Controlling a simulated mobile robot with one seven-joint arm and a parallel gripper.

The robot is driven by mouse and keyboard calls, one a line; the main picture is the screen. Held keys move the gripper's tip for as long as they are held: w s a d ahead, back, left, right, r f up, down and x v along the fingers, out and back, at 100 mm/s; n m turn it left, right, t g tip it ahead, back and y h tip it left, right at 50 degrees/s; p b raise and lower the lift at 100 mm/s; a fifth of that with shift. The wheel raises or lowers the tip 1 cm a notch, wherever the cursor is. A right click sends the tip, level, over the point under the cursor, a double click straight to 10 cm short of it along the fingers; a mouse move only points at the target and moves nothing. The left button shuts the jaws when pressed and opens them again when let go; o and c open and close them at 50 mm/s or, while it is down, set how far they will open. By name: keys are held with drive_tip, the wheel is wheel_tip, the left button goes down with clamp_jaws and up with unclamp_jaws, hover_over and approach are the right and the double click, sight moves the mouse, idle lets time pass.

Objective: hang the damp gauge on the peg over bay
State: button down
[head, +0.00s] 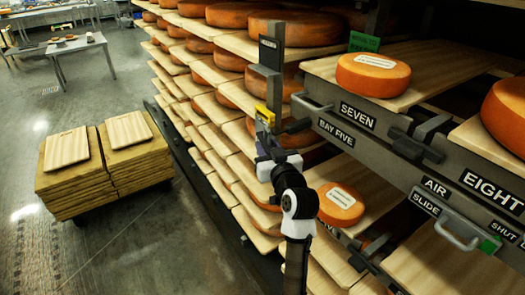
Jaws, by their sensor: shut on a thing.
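My gripper (263,130) is at the centre, in front of the cheese rack, at the end of my white and black arm. It is shut on a small yellow thing (264,113), which looks like the damp gauge; its face is not readable. The yellow thing is close in front of a grey upright post (270,68) with a dark label at its top. Whether it touches the post cannot be told. I cannot make out a peg clearly. The bay sign reading "BAY FIVE" (336,133) is on the shelf front to the right of the gripper.
Shelves with orange cheese wheels (373,74) fill the right side. Grey handles (447,229) and dark latches (415,148) stick out from the shelf fronts. A stack of boards (103,165) stands on the floor at left. The floor between is clear.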

drive_tip(key=shift+w+d+f+b, duration=0.35)
drive_tip(key=shift+w+d+b, duration=0.25)
drive_tip(key=shift+d, duration=0.2)
drive_tip(key=shift+w+d+f+b, duration=0.35)
drive_tip(key=shift+w+d+b, duration=0.25)
drive_tip(key=shift+d, duration=0.2)
drive_tip(key=c, duration=1)
unclamp_jaws()
drive_tip(key=shift+o, duration=0.2)
